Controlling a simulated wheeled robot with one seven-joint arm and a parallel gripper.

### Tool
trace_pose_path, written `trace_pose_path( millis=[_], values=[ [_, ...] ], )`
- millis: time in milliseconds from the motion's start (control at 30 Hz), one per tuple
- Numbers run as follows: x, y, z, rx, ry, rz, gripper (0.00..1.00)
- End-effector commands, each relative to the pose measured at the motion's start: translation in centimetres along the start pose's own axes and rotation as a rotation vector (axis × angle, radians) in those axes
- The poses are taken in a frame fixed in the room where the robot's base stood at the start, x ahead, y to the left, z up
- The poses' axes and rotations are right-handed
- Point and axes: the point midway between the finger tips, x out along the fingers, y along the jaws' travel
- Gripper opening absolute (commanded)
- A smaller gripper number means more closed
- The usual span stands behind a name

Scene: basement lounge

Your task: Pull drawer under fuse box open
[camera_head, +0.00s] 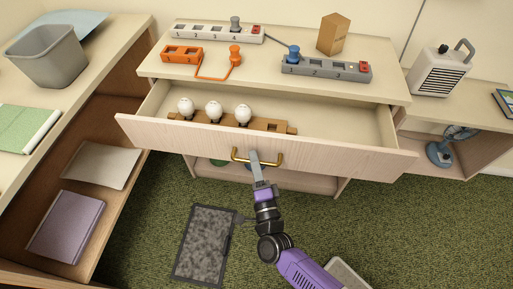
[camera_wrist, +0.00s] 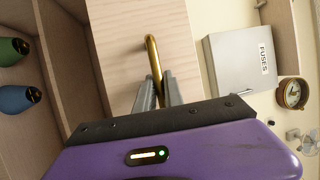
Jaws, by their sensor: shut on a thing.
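The drawer (camera_head: 330,152) has a pale wood front and stands pulled out from the cabinet; its inside shows in the head view. It holds a wooden rack (camera_head: 270,124) with three white bulbs. A brass bar handle (camera_head: 280,160) is on its front. My gripper (camera_head: 255,160) is at the handle; in the wrist view its fingers (camera_wrist: 159,88) are shut around the brass handle (camera_wrist: 153,55). The fuse box (camera_wrist: 238,62), a grey box labelled FUSES, shows on the wall in the wrist view.
Power strips (camera_head: 325,68), an orange plug set and a cardboard block (camera_head: 333,35) stand on the cabinet top. A shelf unit (camera_head: 120,75) is at left, a heater (camera_head: 438,72) at right. A grey mat (camera_head: 205,243) lies on the green carpet below.

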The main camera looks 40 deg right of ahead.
Motion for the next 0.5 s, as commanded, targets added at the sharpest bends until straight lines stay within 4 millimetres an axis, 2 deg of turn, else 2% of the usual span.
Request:
trace_pose_path(
  millis=[133, 500],
  values=[
    [-0.71, -0.03, 0.3, 0.0, -0.001, 0.002, 0.0],
    [-0.82, -0.03, 0.37, 0.0, -0.002, 0.002, 0.0]
  ],
)
